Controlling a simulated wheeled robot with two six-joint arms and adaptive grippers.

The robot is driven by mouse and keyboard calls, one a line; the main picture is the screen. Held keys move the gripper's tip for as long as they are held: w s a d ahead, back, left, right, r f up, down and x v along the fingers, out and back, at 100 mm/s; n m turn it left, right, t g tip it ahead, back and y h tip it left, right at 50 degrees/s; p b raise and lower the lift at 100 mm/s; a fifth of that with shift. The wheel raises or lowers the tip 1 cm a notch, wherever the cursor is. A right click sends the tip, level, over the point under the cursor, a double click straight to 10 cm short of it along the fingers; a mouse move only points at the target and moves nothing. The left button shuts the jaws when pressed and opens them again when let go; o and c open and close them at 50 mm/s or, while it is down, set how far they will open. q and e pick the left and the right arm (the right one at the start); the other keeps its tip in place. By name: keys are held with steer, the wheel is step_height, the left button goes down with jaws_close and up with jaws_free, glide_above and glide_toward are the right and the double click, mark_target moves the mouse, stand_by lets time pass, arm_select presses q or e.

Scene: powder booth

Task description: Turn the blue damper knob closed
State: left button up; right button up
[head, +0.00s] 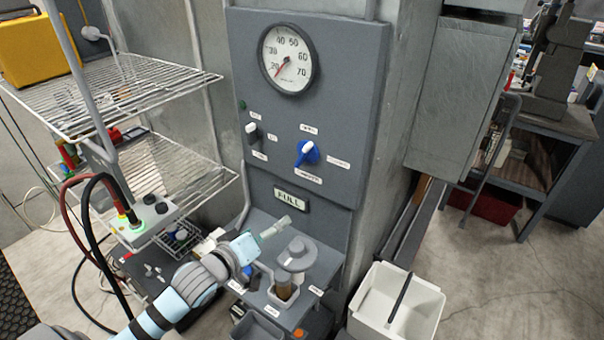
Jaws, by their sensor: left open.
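The blue damper knob (307,153) is on the grey control panel (352,110), below the round gauge. Its white pointer bar is tilted, with one end up and to the right and the other down and to the left. Small labels surround the knob above, right and below; their text is too small to read surely. My left gripper (284,223) is below the panel's lower edge in the picture, below and left of the knob and apart from it. It is open and appears empty. My right gripper is not in view.
A smaller switch (252,132) is left of the knob. The gauge (287,59) is above. A FULL sign (292,200) and a ledge with a grey-lidded hopper (297,254) are below. A wire shelf (180,172) stands left; a white bin (425,310) is lower right.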

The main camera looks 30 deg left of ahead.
arm_select(q)
steer(key=w+a+r+n+t+h, duration=0.25)
steer(key=w+r+t, duration=0.2)
steer(key=r, duration=0.45)
steer(key=b, duration=0.4)
glide_toward(299, 157)
steer(key=w, duration=0.4)
steer(key=shift+n+g+y, duration=0.25)
steer(key=shift+g+y, duration=0.1)
steer(key=shift+g, duration=0.1)
steer(key=w, duration=0.2)
steer(key=w+d, duration=0.1)
steer(key=w, duration=0.1)
steer(key=w+d+b, duration=0.1)
steer(key=w, duration=0.2)
steer(key=shift+r, duration=0.35)
steer(key=shift+a+r, duration=0.1)
steer(key=shift+c, duration=0.4)
steer(key=c, duration=1.1)
